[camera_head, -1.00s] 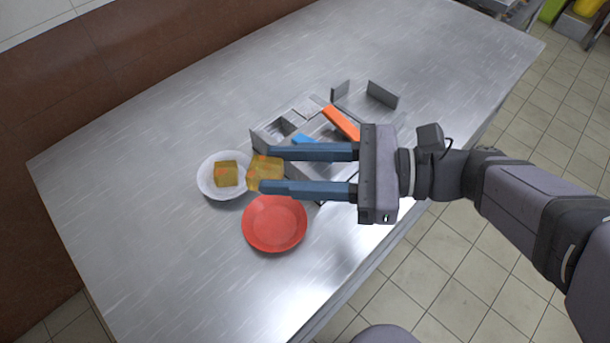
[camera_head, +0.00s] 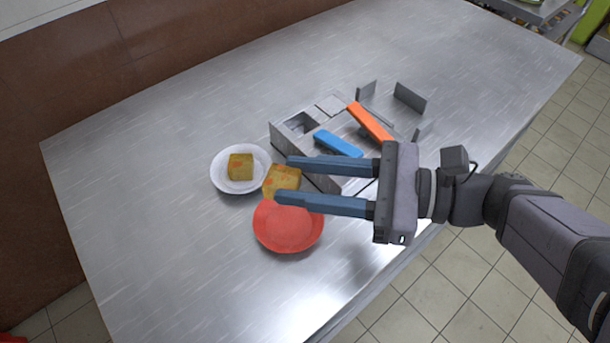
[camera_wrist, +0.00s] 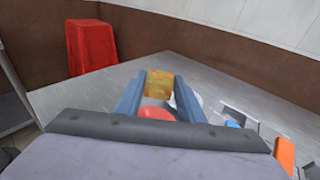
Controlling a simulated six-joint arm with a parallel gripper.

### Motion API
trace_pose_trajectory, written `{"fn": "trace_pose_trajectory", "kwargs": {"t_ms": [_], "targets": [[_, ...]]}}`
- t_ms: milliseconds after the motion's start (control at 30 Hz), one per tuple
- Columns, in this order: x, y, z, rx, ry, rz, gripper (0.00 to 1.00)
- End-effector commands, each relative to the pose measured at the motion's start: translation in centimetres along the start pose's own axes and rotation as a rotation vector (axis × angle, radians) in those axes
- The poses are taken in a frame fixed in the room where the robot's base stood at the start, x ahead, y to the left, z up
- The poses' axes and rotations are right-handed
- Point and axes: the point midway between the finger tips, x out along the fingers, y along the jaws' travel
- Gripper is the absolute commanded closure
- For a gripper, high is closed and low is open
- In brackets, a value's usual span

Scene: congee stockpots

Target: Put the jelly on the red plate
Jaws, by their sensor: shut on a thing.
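My gripper (camera_head: 281,179) is shut on a yellow-brown jelly cube (camera_head: 282,182), held at the fingertips. The held jelly also shows between the fingers in the wrist view (camera_wrist: 158,85). In the head view it appears over the near gap between the white plate and the red plate. The red plate (camera_head: 288,232) lies empty on the table, just below the fingers in the picture, and one finger covers part of its far rim. Another similar jelly cube (camera_head: 240,166) sits on the white plate (camera_head: 222,182) to the left.
A metal holder (camera_head: 290,130) with compartments stands right of the plates, with a blue-handled thing (camera_head: 338,144) and an orange-handled thing (camera_head: 369,121) on it. The steel table (camera_head: 160,240) is clear on the left. A red object (camera_wrist: 90,46) stands beyond the table in the wrist view.

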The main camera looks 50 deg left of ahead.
Motion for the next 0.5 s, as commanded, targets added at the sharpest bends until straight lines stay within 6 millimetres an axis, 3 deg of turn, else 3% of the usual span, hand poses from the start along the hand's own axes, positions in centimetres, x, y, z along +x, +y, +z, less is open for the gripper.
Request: {"fn": "trace_pose_trajectory", "kwargs": {"t_ms": [500], "targets": [[0.7, 0.1, -4.9, 0.001, -0.001, 0.0, 0.88]]}}
